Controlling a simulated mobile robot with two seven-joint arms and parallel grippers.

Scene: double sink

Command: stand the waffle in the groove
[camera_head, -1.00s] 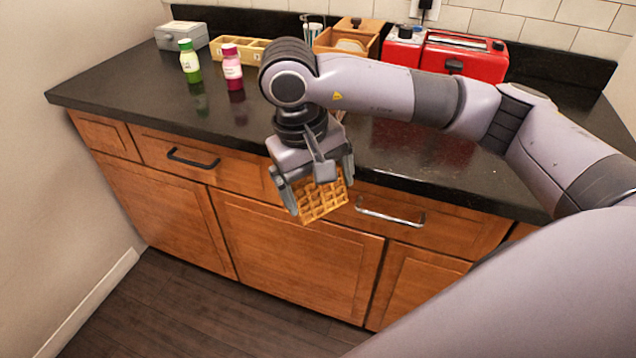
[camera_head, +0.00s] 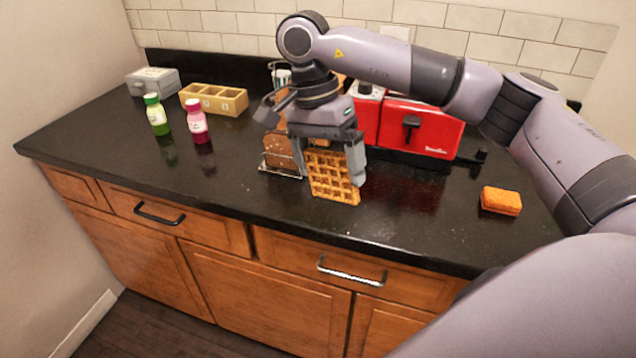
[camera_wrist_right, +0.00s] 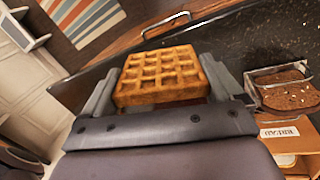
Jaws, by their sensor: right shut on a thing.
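The square golden waffle (camera_head: 333,178) is in my right gripper (camera_head: 328,152). Its grid face is turned toward the head camera and it hangs roughly upright, low over the counter. I cannot tell whether its lower edge touches the counter. In the right wrist view the waffle (camera_wrist_right: 160,77) sits between both fingers. Just left of it in the head view is a wire rack (camera_head: 283,173) with brown bread (camera_head: 277,149) in it. The bread also shows in the right wrist view (camera_wrist_right: 283,88). The waffle and gripper partly hide the rack, and no empty groove is clearly visible. My left gripper is out of view.
A red toaster (camera_head: 420,128) stands behind and to the right. An orange sponge (camera_head: 501,200) lies at the right. A green bottle (camera_head: 156,116), a pink bottle (camera_head: 198,122), a sectioned wooden tray (camera_head: 213,99) and a grey box (camera_head: 153,80) stand at the left. The front counter is clear.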

